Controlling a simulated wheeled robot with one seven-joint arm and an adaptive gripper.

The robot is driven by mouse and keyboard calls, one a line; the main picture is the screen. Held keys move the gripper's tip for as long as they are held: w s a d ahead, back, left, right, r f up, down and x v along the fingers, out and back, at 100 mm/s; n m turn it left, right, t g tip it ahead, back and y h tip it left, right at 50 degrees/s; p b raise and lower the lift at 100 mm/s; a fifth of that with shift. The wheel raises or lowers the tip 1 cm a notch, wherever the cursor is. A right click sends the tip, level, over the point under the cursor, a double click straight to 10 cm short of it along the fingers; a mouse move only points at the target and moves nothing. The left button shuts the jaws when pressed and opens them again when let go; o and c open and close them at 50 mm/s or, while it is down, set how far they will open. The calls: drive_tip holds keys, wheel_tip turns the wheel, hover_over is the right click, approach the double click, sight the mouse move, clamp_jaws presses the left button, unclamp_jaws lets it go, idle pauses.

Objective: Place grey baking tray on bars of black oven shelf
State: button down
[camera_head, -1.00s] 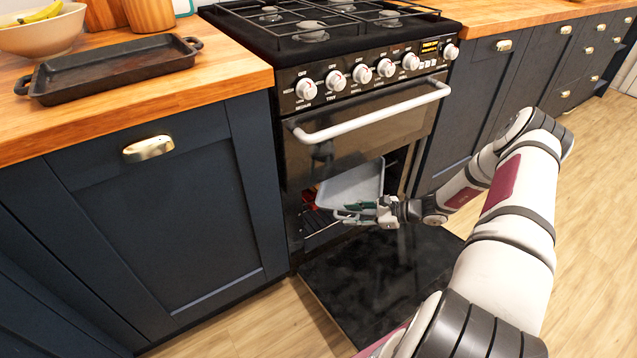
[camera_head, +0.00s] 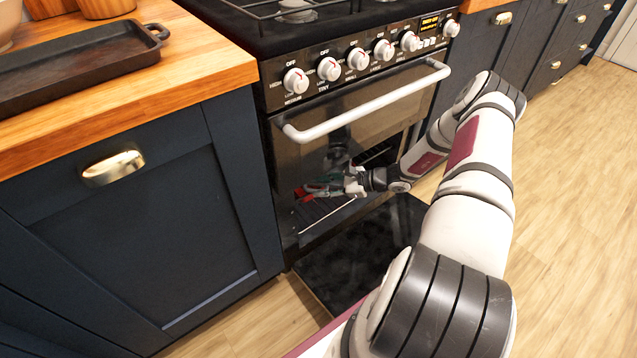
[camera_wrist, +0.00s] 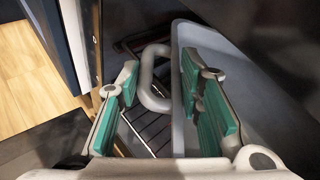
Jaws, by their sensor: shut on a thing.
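The grey baking tray (camera_wrist: 245,105) is tilted steeply at the right of the wrist view, with its looped handle (camera_wrist: 147,82) between the green-padded fingers. My gripper (camera_wrist: 158,75) is shut on the tray at its handle side. In the head view my gripper (camera_head: 335,186) is inside the lower oven opening, and the tray is not clearly seen there. The black oven shelf's bars (camera_wrist: 150,132) show below and beyond the handle; the shelf's front (camera_head: 322,212) also shows in the head view. Tray contact with the bars cannot be told.
The lower oven door (camera_head: 370,245) lies open, low in front of the oven. A white handle bar (camera_head: 365,105) crosses above the opening. Dark cabinets (camera_head: 140,215) stand to the left, with a black pan (camera_head: 80,68) on the worktop. Wooden floor is free at the right.

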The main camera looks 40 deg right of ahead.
drive_tip(key=c, duration=1.1)
unclamp_jaws()
drive_tip(key=p+v, duration=0.2)
drive_tip(key=v, duration=1)
drive_tip(key=shift+p, duration=0.3)
